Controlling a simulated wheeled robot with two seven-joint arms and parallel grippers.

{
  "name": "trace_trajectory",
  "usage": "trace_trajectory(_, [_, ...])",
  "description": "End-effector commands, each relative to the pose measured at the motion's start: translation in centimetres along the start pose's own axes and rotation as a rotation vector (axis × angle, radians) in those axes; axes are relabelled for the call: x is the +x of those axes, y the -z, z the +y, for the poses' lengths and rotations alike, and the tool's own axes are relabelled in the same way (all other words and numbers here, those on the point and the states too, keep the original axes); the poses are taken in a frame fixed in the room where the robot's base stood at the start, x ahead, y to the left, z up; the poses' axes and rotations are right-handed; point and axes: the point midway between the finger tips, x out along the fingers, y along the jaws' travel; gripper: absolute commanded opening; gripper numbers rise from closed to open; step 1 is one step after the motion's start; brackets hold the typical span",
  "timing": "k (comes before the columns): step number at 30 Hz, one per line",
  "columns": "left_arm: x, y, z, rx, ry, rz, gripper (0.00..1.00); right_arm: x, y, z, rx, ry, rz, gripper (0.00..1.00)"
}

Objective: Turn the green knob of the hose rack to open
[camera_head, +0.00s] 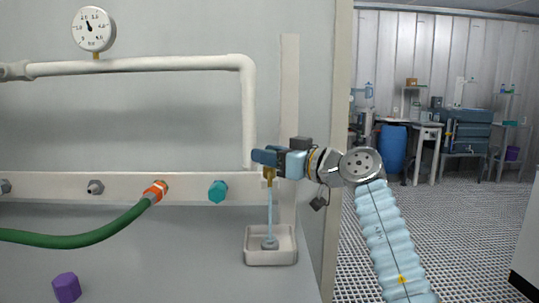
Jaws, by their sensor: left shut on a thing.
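My left gripper (266,158) is at the top of a brass tap (269,175) at the right end of the white rail. It is shut on a part at the tap's top, and its fingers hide that part, so its colour and turn cannot be told. A thin light-blue stream (270,212) runs straight down from the tap into a small white basin (257,257). A teal-green knob (218,191) sits on the rail to the left, apart from the gripper. A green hose (90,238) joins the rail at an orange fitting (155,192). My right gripper is not in view.
A white pipe (150,65) with a round gauge (93,29) runs above the rail. A purple hexagonal piece (67,288) is at the lower left. The panel's edge (340,120) is close to my arm. A blue barrel (391,148) and benches stand far right, beyond open grated floor.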

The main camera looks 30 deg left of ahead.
Motion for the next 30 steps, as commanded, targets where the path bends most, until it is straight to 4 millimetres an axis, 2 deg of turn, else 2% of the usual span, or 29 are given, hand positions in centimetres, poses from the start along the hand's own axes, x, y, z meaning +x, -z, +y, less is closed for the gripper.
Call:
trace_trajectory(12, [-0.03, 0.32, 0.11, -0.003, 0.223, 0.003, 0.06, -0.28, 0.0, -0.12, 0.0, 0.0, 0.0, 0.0])
trace_trajectory(30, [-0.08, 0.41, 0.09, -0.002, 0.271, 0.007, 0.06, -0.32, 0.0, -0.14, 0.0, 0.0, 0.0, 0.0])
